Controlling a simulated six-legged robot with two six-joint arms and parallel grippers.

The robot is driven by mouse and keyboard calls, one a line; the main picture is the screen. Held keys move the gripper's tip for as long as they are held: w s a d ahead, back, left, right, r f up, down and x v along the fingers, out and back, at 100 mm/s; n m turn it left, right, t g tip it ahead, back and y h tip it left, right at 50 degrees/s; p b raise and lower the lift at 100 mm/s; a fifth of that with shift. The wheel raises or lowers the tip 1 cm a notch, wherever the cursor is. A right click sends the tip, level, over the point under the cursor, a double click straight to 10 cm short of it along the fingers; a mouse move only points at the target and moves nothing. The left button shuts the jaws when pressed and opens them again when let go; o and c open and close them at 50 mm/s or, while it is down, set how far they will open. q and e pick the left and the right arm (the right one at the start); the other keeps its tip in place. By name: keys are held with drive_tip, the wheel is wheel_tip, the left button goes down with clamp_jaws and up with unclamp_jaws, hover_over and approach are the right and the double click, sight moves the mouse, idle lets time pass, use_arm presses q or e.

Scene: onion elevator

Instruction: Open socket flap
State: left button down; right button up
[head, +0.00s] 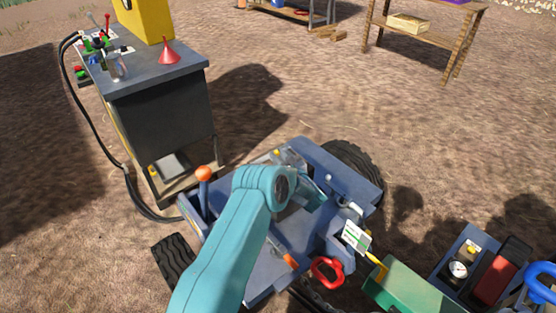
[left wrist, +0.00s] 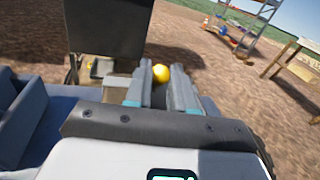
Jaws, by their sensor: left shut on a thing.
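A small yellow knob (head: 276,152) shows at the far edge of the blue wheeled machine (head: 345,178). My left arm reaches over the machine, and my left gripper (head: 285,156) is small and partly hidden behind the arm there. In the left wrist view the two grey fingers of my left gripper (left wrist: 151,88) stand close around the yellow knob (left wrist: 160,73). The gripper is shut on this knob. I cannot make out the socket flap's outline or whether it is open; the fingers and arm cover that spot. My right gripper is not in view.
A dark cabinet (head: 160,110) with a red funnel (head: 169,52) and a black hose stands behind the machine. An orange-topped lever (head: 204,174) rises left of my arm. A red handle (head: 327,271) and green box (head: 408,288) lie right. Open dirt surrounds them.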

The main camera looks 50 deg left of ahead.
use_arm(q)
drive_tip(key=m+b, duration=0.1)
drive_tip(key=w+r+m+b, duration=0.1)
drive_tip(key=shift+r+m+g+h, duration=0.15)
drive_tip(key=shift+m+g+h, duration=0.15)
drive_tip(key=shift+w+d+r+m+b, duration=0.1)
drive_tip(key=shift+w+r+m+b, duration=0.55)
drive_tip(key=shift+m, duration=0.75)
drive_tip(key=shift+w+r, duration=0.1)
drive_tip(key=shift+w, duration=0.05)
drive_tip(key=c, duration=1)
unclamp_jaws()
drive_tip(key=shift+o, duration=0.2)
drive_tip(key=shift+d, duration=0.1)
drive_tip(key=v, duration=1.6)
drive_tip(key=shift+r, duration=0.3)
